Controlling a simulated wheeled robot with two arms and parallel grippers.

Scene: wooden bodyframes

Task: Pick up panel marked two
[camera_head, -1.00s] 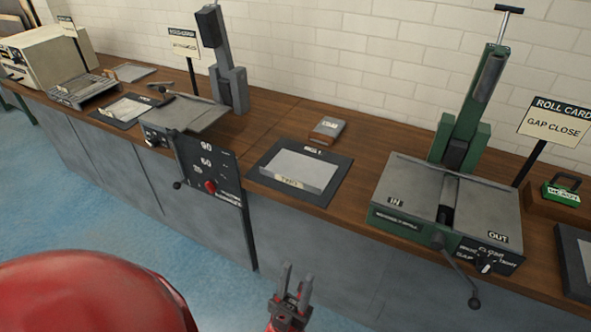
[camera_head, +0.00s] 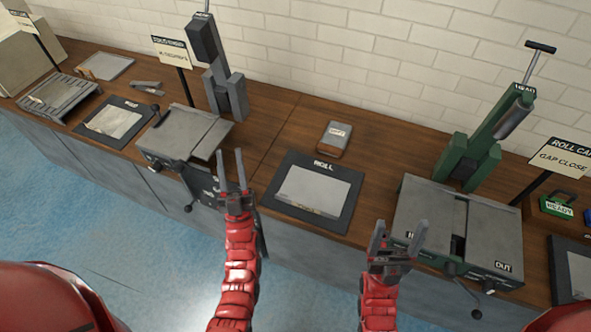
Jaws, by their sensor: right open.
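A flat grey panel (camera_head: 312,192) lies on a black mat (camera_head: 347,214) lettered ROLL, on the bench between the two machines. A small tag on its front edge is too small to read. Another light panel (camera_head: 116,123) lies on a dark mat further left. I cannot read a two on either. My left gripper (camera_head: 231,154) is open and empty, to the left of the ROLL mat. My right gripper (camera_head: 400,227) is open and empty, to the right of that mat and in front of the green machine. Both are apart from the panels.
A green roll machine (camera_head: 422,207) with a front crank stands right, beside a GAP CLOSE sign (camera_head: 562,158). A grey machine (camera_head: 180,132) with an upright column stands left. A small labelled block (camera_head: 335,139) sits behind the ROLL mat. Bare wood surrounds the mat.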

